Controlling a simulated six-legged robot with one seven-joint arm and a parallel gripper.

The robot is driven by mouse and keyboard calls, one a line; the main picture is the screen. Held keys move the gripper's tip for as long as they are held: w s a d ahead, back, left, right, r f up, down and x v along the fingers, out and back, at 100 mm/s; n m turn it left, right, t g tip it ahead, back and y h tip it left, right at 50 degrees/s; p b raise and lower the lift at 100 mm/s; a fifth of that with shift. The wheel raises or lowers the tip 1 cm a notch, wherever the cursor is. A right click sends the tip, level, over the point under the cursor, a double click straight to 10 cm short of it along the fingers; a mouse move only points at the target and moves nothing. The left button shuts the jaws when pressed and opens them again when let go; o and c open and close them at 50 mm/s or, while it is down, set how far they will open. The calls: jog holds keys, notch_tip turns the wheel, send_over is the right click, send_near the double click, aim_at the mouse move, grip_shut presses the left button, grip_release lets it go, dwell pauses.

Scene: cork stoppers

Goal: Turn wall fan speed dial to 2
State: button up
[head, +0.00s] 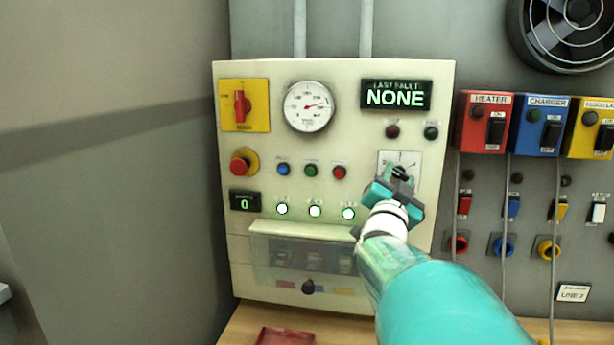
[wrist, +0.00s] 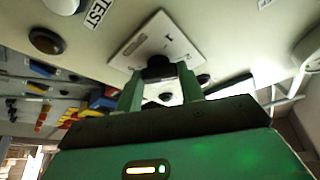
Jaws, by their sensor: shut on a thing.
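The speed dial is a black knob (wrist: 160,68) on a white square plate (head: 400,157), on the right side of the cream control panel (head: 340,230). My gripper (head: 398,178) reaches it from below right, and its tips hide most of the knob in the head view. In the wrist view the two green fingers of my gripper (wrist: 161,82) stand on either side of the knob and are shut on it. Marks show on the plate (wrist: 175,42), but I cannot read which number the dial points to. The wall fan (head: 570,30) is at the top right.
The panel also carries a red switch on a yellow plate (head: 240,105), a round gauge (head: 308,106), a red push button (head: 243,162) and a clear cover (head: 300,260). Heater (head: 484,122) and charger (head: 540,124) boxes with hanging cables stand to the right.

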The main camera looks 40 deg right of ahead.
jog(key=o, duration=1)
jog(key=v, duration=1.3)
jog(key=shift+a+f, duration=0.2)
jog(key=shift+a, duration=0.15)
jog(key=w+a+f+n+t+y, duration=0.1)
jog(key=w+a+f+n+y, duration=0.5)
jog(key=a, duration=0.3)
jog(key=w+a+f+n+t+y, duration=0.2)
jog(key=w+a+f+n+y, duration=0.15)
jog(key=a+n+y, duration=0.45)
jog(key=s+a+f+n+g+y, duration=0.4)
jog(key=s+a+f+g, duration=0.4)
jog(key=s+a, duration=0.3)
jog(key=shift+a+f+y, duration=0.4)
jog(key=shift+a+f, duration=0.1)
jog(key=shift+a, duration=0.35)
